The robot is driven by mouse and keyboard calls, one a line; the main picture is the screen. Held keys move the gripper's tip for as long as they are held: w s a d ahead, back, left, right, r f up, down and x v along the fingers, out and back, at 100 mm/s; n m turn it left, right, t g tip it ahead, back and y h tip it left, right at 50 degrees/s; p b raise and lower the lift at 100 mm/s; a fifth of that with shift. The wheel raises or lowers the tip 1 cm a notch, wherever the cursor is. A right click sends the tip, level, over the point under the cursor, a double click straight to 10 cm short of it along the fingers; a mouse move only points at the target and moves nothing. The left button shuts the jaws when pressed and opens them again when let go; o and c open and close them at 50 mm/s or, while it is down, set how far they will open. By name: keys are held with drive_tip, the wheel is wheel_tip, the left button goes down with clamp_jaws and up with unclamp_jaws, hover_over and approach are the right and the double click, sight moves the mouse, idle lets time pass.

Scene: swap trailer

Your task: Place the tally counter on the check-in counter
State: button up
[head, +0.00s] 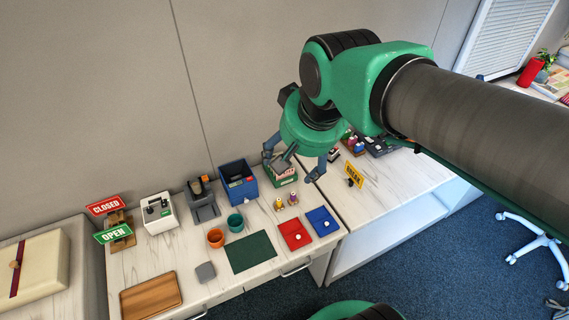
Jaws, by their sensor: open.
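My gripper (293,164) is open, pointing down over the back right of a white marble-look counter (212,252), which may be the check-in counter. Its two fingers are spread above and around a small green box (285,181). A small grey piece shows between the fingers over the box; I cannot tell whether it is an object or part of my gripper. I cannot make out the tally counter for certain. A small dark and white item (334,156) sits just right of the right finger, partly hidden and too small to name.
A blue bin (238,187) stands left of the green box. Red (293,238) and blue (325,226) trays, cups, a dark green mat (251,252), a wooden board (151,295) and a yellow sign (353,174) occupy the surfaces. The wall rises close behind.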

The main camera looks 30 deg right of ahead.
drive_tip(key=s+a+f+n, duration=0.2)
drive_tip(key=s+n, duration=0.1)
drive_tip(key=s, duration=0.3)
drive_tip(key=shift+t, duration=0.3)
drive_tip(key=shift+c, duration=0.5)
idle(2.9)
drive_tip(key=w+a+f+g, duration=0.1)
drive_tip(key=w+a+f, duration=0.35)
drive_tip(key=w, duration=0.45)
drive_tip(key=w+a+f+g, duration=0.2)
drive_tip(key=w+a+f, duration=0.3)
drive_tip(key=w, duration=0.4)
drive_tip(key=w+a+f+g, duration=0.1)
drive_tip(key=w+a+f, duration=0.1)
drive_tip(key=f, duration=0.6)
drive_tip(key=w+a+f+p, duration=0.1)
drive_tip(key=w+a+f, duration=0.2)
drive_tip(key=f, duration=0.6)
drive_tip(key=w+a+f+g, duration=0.1)
drive_tip(key=w+a+f, duration=0.2)
drive_tip(key=f, duration=0.5)
drive_tip(key=shift+a+f+g, duration=0.25)
drive_tip(key=shift+a+g, duration=0.05)
drive_tip(key=shift+a, duration=0.45)
